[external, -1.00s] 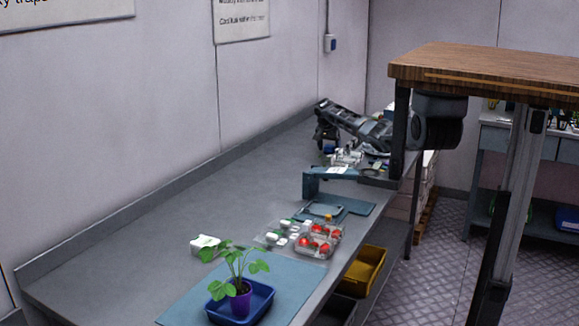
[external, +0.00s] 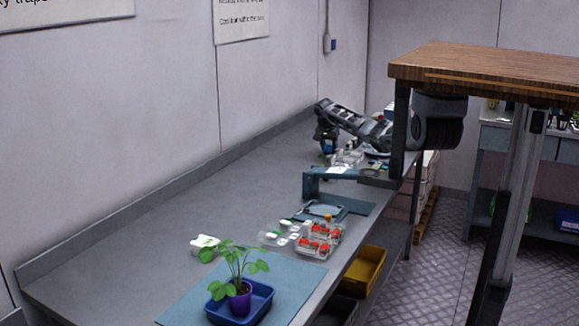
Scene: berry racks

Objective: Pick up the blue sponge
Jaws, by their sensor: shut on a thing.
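My gripper (external: 327,144) points down at the far end of the long grey bench, close to the back wall. A small blue thing, which looks like the blue sponge (external: 328,146), shows at its fingertips. The gripper is shut on it. The sponge is tiny in this view and the fingers partly hide it. I cannot tell whether it is clear of the bench top.
White items (external: 349,156) lie crowded right of my gripper, behind a blue-grey stand (external: 311,184). Nearer are clear punnets of red berries (external: 318,240) and a potted plant in a blue tray (external: 240,306). The bench's left middle (external: 190,205) is clear.

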